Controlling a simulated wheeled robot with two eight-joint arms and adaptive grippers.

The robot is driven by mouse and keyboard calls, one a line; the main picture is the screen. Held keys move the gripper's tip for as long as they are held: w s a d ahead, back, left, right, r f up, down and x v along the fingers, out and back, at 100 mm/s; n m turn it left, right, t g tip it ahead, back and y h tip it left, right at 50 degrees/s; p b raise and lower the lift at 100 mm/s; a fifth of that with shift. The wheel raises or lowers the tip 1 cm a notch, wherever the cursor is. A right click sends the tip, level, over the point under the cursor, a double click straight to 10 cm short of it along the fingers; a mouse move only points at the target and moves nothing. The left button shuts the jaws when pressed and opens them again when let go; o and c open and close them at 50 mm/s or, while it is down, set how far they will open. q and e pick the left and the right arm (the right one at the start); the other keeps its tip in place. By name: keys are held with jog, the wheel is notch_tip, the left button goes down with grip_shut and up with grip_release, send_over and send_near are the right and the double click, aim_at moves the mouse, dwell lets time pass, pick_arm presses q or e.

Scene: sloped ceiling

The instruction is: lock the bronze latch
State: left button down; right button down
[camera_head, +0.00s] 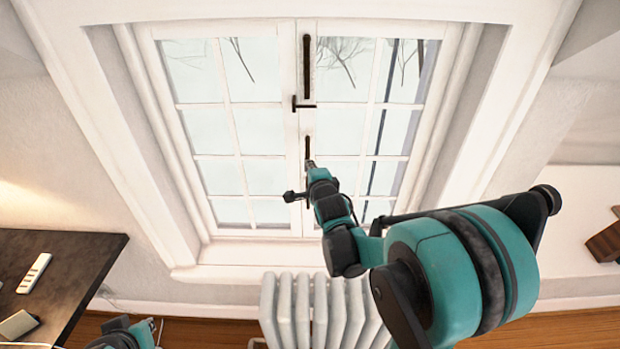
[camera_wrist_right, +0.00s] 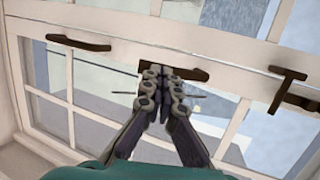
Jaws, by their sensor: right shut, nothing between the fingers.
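Dark bronze fittings run along the middle seam of the white window. An upper bolt with a crossbar (camera_head: 304,104) shows in the head view; the crossbar is at the right of the right wrist view (camera_wrist_right: 286,93). Below it is a short dark handle (camera_head: 307,146), also behind my fingertips in the wrist view (camera_wrist_right: 192,72). A further dark handle (camera_wrist_right: 78,42) shows at the wrist view's upper left. My right gripper (camera_head: 310,164) is shut and empty, its tips (camera_wrist_right: 161,70) at the short handle; contact is unclear. Part of my left arm (camera_head: 122,335) shows; its jaws are unclear.
A white radiator (camera_head: 300,310) stands below the window sill (camera_head: 245,255). A dark desk (camera_head: 75,262) with a white power strip (camera_head: 34,273) is at the left. The window recess walls flank the panes.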

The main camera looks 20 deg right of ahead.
pick_arm(q)
jog(key=shift+f+b, duration=1.65)
jog(key=shift+f, duration=0.55)
pick_arm(e)
jog(key=shift+w+d+f+t, duration=0.15)
jog(key=shift+w+d+f, duration=0.15)
jog(key=shift+w+f, duration=0.35)
jog(key=shift+w+d+f+t, duration=0.15)
jog(key=shift+w+d+f, duration=0.1)
jog(key=shift+w+f, duration=0.35)
